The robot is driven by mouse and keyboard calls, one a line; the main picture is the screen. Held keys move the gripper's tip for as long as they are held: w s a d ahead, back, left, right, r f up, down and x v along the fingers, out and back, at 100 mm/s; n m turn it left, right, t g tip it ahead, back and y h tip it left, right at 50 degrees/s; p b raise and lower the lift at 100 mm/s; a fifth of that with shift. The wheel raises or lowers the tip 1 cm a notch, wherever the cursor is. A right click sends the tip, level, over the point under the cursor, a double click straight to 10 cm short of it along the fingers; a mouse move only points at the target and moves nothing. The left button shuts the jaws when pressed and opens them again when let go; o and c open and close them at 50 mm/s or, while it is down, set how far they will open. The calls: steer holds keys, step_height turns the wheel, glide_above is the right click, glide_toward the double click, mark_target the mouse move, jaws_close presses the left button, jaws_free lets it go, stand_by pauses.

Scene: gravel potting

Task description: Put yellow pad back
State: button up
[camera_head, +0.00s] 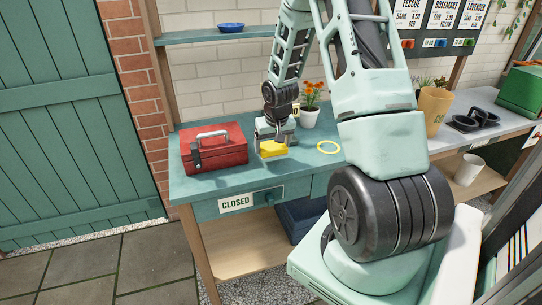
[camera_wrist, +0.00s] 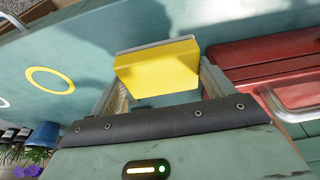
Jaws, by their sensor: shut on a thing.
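The yellow pad (camera_head: 272,148) is a small block held in my gripper (camera_head: 272,152) above the teal bench, just right of the red toolbox. In the wrist view the yellow pad (camera_wrist: 158,66) sits between the two fingers of my gripper (camera_wrist: 158,82), with a grey edge along its far side. A yellow ring (camera_head: 328,147) is marked on the bench top to the right of my gripper. It also shows at the left of the wrist view (camera_wrist: 50,80). Whether the pad touches the bench is hard to tell.
A red toolbox (camera_head: 214,147) with a grey handle stands close on the left. A white pot with orange flowers (camera_head: 309,112) stands behind the ring. A drawer labelled CLOSED (camera_head: 238,202) is in the bench front. The bench top around the ring is clear.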

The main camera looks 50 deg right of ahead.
mark_target(273, 154)
steer(key=shift+f, duration=2.05)
